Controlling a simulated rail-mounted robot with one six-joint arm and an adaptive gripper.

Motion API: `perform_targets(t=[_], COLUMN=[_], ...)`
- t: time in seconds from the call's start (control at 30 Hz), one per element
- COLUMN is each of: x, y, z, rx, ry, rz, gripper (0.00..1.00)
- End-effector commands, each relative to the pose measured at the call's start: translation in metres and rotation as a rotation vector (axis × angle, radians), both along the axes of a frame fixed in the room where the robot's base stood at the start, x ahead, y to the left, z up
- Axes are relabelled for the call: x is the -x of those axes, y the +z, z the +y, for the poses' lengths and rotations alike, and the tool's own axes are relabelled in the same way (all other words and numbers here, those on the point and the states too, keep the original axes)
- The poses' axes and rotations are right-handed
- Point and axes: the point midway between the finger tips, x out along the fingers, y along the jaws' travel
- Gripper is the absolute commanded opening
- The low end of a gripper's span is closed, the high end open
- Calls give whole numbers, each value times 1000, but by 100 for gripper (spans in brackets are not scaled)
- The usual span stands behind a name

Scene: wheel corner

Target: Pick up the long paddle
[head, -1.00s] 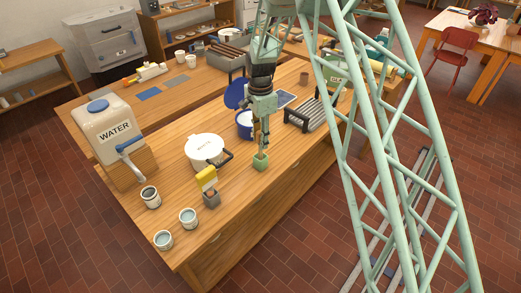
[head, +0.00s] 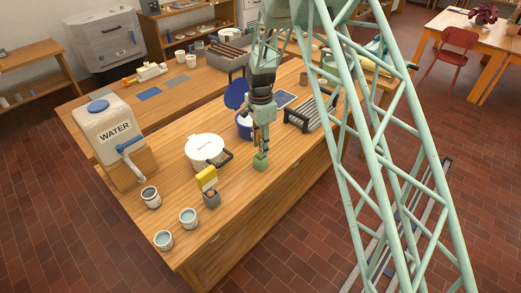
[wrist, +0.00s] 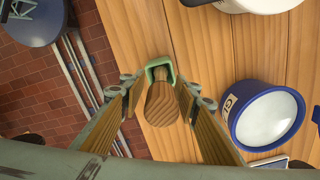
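The long paddle (wrist: 162,104) shows in the wrist view as a wooden handle seen from its end, pointing up toward the camera. Its lower part sits at a green holder (wrist: 160,70), which is also a small green block (head: 261,163) near the bench's front edge in the head view. My gripper (wrist: 158,92) is open, with one finger on each side of the handle and a gap on both sides. In the head view my gripper (head: 262,150) is right above the green holder and hides most of the paddle.
A blue glaze bucket (wrist: 266,116) stands close to the right in the wrist view. A slatted rack (head: 303,115) stands behind right.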

Motion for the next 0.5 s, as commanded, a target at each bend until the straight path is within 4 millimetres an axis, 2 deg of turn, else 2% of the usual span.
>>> perform_targets(t=[0.3, 0.5], x=[-2, -2], y=[-28, -35], z=[0, 0], rx=[0, 0], ry=[0, 0], rz=[0, -1], gripper=[29, 29])
